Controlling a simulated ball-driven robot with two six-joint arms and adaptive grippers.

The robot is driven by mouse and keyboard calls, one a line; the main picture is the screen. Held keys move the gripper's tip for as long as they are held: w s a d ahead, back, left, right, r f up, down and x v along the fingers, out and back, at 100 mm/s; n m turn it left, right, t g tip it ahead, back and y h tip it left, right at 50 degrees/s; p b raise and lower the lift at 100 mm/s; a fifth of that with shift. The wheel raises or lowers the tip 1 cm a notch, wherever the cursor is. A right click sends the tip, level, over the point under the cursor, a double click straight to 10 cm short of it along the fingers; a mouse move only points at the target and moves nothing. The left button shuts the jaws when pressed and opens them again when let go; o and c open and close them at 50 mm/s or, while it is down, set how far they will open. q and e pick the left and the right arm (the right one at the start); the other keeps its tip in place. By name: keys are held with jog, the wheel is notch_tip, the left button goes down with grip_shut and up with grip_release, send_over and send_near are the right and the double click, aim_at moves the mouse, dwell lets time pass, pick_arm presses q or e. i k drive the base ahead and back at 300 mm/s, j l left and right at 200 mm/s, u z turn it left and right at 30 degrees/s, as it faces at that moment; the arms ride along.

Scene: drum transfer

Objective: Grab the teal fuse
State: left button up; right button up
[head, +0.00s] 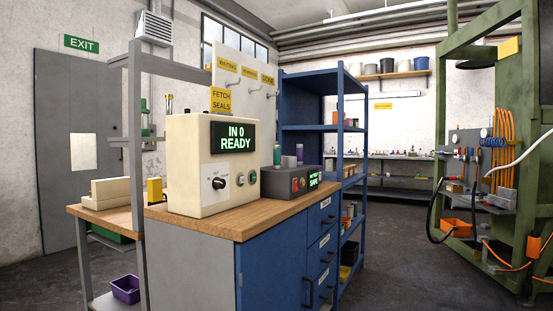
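No teal fuse can be made out for certain. A small teal-looking upright cylinder (277,155) stands behind the cream control box, near the grey unit on the wooden-topped cabinet. Other small cylinders beside it are partly hidden by the grey unit, and I cannot tell whether any of them is a fuse. Neither of my grippers is in view.
The cream control box (212,164) reads "IN 0 READY". A grey unit (290,184) sits on the blue cabinet (273,268). A blue shelf (340,128) stands behind. Green machinery (527,150) with orange hoses is at right. Floor (405,255) between them is open.

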aim_at(276, 149)
jog(key=u, duration=0.5)
jog(key=i+l+u, duration=0.2)
jog(key=u, duration=0.15)
jog(key=i+l+u, duration=0.2)
jog(key=u, duration=0.15)
jog(key=i+l+u, duration=0.15)
jog(key=l+u, duration=0.15)
